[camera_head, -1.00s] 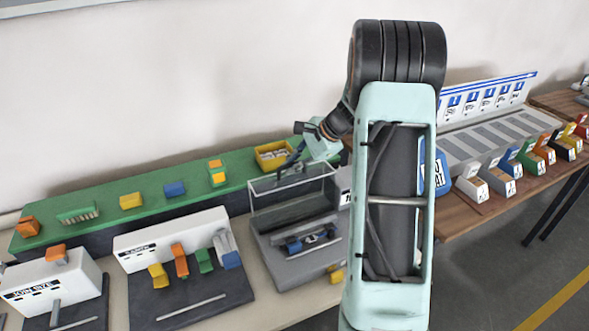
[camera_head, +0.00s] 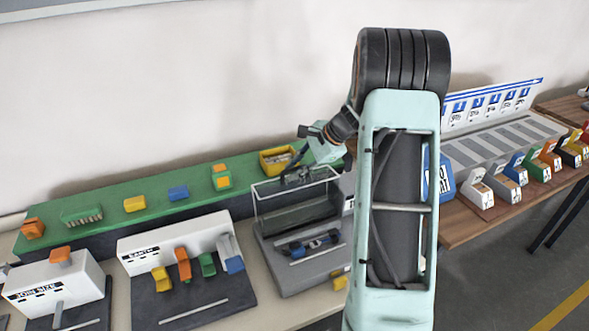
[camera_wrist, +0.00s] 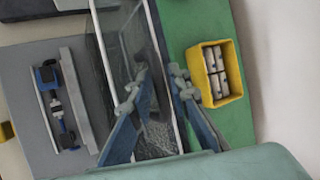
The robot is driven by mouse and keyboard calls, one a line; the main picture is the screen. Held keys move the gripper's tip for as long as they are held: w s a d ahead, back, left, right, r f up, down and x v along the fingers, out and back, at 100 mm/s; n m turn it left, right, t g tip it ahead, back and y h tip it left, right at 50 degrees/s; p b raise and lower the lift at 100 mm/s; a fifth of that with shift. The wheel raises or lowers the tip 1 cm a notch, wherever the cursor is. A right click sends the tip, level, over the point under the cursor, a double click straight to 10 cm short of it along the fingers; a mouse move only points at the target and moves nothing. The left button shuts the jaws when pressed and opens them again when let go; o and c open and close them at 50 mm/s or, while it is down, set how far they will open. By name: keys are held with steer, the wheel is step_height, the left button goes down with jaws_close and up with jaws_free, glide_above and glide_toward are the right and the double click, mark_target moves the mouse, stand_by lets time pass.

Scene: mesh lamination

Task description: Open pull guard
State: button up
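The pull guard (camera_head: 292,201) is a clear panel with a thin pale frame, standing raised on a grey machine (camera_head: 275,272). In the head view my gripper (camera_head: 297,174) is at the guard's top edge, pointing down and left. I cannot tell whether either finger touches the bar.
A yellow bin (camera_head: 277,162) with pale parts stands on the green shelf (camera_head: 105,208) behind the guard. The wrist view also shows this bin (camera_wrist: 220,101), close to my right finger. A blue-and-black part (camera_wrist: 58,107) lies in the machine. A white station (camera_head: 178,238) stands to the left.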

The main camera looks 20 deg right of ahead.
steer(key=v, duration=1.2)
steer(key=shift+a+f, duration=0.1)
steer(key=shift+a, duration=0.1)
